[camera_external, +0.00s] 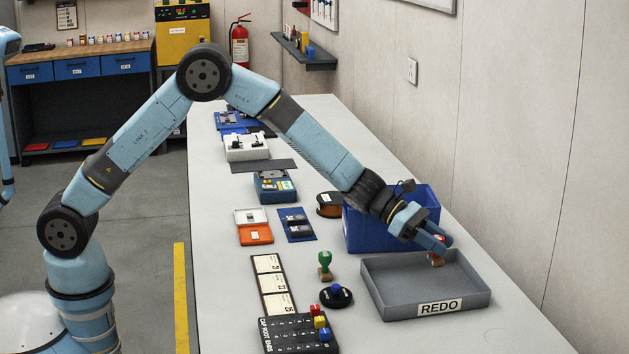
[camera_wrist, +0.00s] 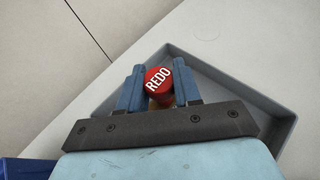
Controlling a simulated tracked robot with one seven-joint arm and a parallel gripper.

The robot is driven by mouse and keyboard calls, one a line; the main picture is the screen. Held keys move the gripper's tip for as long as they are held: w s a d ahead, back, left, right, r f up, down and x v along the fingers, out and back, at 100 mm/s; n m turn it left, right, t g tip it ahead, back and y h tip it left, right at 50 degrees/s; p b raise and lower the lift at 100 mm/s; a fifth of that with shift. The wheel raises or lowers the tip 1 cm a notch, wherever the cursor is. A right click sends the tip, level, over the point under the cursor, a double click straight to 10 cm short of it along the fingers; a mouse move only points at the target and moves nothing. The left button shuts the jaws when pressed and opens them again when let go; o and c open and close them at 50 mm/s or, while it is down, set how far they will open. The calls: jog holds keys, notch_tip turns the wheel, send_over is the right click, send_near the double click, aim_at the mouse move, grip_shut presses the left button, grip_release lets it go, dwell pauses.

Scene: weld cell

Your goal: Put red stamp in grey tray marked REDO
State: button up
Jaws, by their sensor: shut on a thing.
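The red stamp (camera_external: 437,258) is between the fingers of my gripper (camera_external: 440,243), over the back part of the grey tray. In the wrist view the stamp's round red top (camera_wrist: 157,79), lettered REDO, sits between the two blue fingers of my gripper (camera_wrist: 158,88), which are shut on it. The grey tray (camera_external: 385,305) has a white REDO label on its front wall and looks empty otherwise. It also shows in the wrist view (camera_wrist: 215,75), around and below the stamp. Whether the stamp's base touches the tray floor I cannot tell.
A blue bin (camera_external: 365,232) stands right behind the tray, under my wrist. A green stamp (camera_external: 325,266) and a blue-knobbed stamp on a black round base (camera_external: 336,296) stand left of the tray. A black block with several coloured pegs (camera_external: 298,335) is at the front.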

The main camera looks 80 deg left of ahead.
jog(key=shift+w+d+f, duration=0.15)
jog(key=shift+w+f, duration=0.45)
jog(key=shift+f, duration=0.15)
jog(key=shift+w+d+f, duration=0.15)
jog(key=shift+w+f, duration=0.45)
jog(key=shift+f, duration=0.15)
notch_tip(320, 180, down, 3)
jog(key=shift+w+f, duration=0.1)
jog(key=shift+f, duration=0.1)
jog(key=o, duration=1)
jog(key=shift+o, duration=0.2)
